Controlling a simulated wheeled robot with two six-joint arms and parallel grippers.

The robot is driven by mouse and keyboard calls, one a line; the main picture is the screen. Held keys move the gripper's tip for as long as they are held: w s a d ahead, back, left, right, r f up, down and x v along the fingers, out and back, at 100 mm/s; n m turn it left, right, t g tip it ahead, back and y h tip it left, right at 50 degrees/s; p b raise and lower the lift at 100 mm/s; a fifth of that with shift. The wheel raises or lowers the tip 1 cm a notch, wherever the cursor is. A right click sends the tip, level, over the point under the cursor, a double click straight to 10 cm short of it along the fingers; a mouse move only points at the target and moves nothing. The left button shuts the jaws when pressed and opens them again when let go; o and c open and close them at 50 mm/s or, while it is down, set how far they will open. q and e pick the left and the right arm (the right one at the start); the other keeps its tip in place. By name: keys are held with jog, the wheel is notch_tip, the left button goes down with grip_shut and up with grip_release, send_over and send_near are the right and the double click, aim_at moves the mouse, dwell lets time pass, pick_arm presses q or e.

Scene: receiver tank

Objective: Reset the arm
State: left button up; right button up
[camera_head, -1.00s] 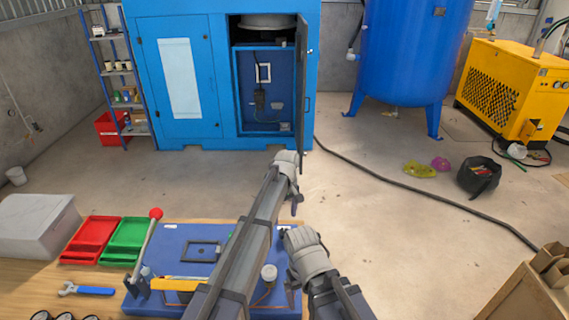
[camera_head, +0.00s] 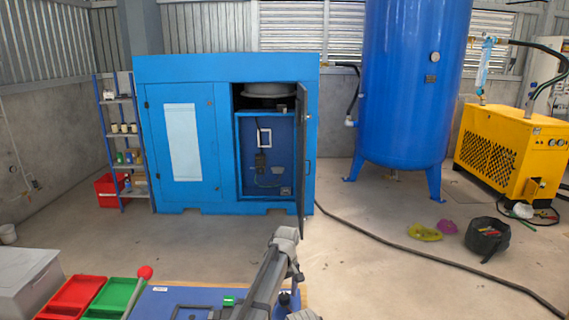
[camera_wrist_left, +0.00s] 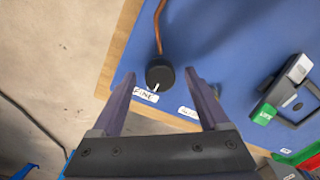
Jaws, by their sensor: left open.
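My left arm reaches forward from the bottom of the head view, and its left gripper (camera_head: 297,276) hangs near the right edge of the blue board (camera_head: 168,298). In the left wrist view the left gripper (camera_wrist_left: 159,74) is open, with two dark fingers apart. A black round knob (camera_wrist_left: 160,77) with a white mark shows between the fingertips; I cannot tell whether they touch it. A label reading FINE lies beside the knob.
A blue cabinet (camera_head: 183,135) with an open door (camera_head: 302,160) stands ahead. A blue tank (camera_head: 412,90) and yellow machine (camera_head: 490,150) stand right. Red (camera_head: 75,296) and green (camera_head: 112,297) trays lie left of the board. A black hose (camera_head: 420,258) crosses the floor.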

pick_arm(q)
jog(key=shift+r, duration=0.1)
pick_arm(e)
jog(key=shift+r, duration=0.1)
pick_arm(q)
notch_tip(320, 180, up, 8)
jog(key=p, duration=0.8)
jog(key=shift+d, duration=0.15)
pick_arm(e)
notch_tip(320, 180, up, 8)
pick_arm(q)
notch_tip(320, 180, down, 9)
jog(key=b, duration=0.8)
jog(key=shift+b, duration=0.4)
pick_arm(e)
notch_tip(320, 180, down, 9)
pick_arm(q)
jog(key=shift+r+m+p, duration=0.4)
jog(key=shift+m, duration=0.1)
jog(key=m, duration=0.2)
jog(key=shift+m, duration=0.4)
jog(key=m, duration=0.4)
jog(key=shift+m, duration=0.4)
jog(key=m, duration=0.4)
jog(key=shift+m, duration=0.4)
jog(key=shift+m+t, duration=0.3)
jog(key=shift+m, duration=1.7)
pick_arm(e)
jog(key=shift+r, duration=0.45)
